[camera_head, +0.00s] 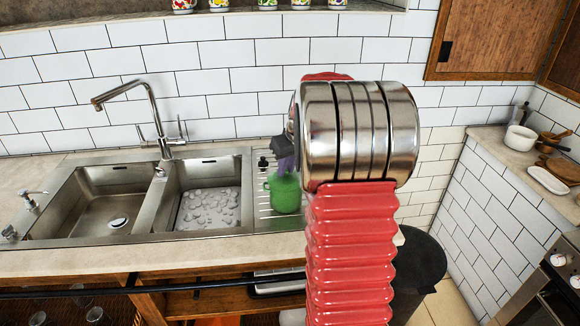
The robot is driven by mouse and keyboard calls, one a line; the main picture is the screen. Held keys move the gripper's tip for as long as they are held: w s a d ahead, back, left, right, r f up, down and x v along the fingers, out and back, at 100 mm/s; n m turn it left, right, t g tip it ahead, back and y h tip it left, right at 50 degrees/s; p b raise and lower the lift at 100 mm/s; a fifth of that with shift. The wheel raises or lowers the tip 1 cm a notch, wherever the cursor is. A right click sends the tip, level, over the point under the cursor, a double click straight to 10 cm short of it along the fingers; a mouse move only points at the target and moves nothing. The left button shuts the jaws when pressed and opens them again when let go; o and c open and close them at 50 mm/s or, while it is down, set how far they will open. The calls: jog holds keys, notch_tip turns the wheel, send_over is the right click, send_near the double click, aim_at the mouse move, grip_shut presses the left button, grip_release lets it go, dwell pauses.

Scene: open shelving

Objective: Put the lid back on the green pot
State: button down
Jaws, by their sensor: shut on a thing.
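The green pot (286,198) stands on the ribbed steel drainboard to the right of the sink basins. A small handle shows on its left side, and my arm stands close to its right side in the picture. My gripper (284,163) is directly above the pot, with its dark and purple parts pointing down at the pot's top. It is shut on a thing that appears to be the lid. The lid's outline is not clear against the green pot, and I cannot tell whether it touches the rim.
A steel sink with two basins (151,208) and a tall curved tap (155,115) is at the left. The right basin holds a mat of pale round shapes. A dark round bin (420,265) stands right of the counter. A side counter at right holds a white pot (520,139) and boards.

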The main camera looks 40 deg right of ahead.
jog(key=c, duration=1.6)
grip_release()
jog(key=shift+o, duration=0.7)
jog(key=o, duration=0.4)
jog(key=shift+c, duration=0.2)
jog(key=shift+w, duration=0.1)
jog(key=shift+r, duration=3.5)
jog(key=shift+c, duration=0.3)
grip_shut()
